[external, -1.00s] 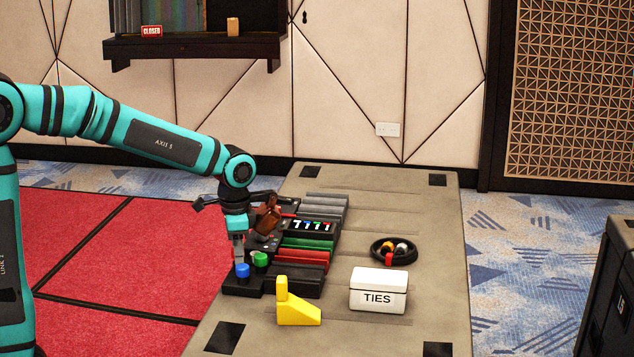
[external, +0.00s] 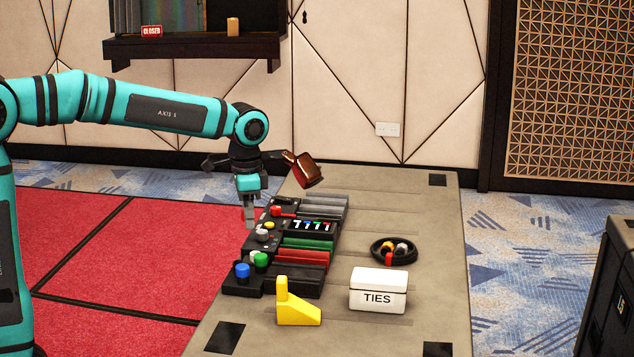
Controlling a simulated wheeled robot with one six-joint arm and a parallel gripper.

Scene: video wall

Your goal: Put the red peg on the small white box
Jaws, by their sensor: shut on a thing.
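My gripper (external: 249,221) points down above the left edge of the table, beside the black panel and well left of the box and red peg. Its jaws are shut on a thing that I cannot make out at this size.
A blue knob (external: 242,271) and a green knob (external: 261,260) stand at the near end of the black panel (external: 310,262). A yellow wedge (external: 298,312) with an upright post is left of the box. The table right of the panel is mostly clear.

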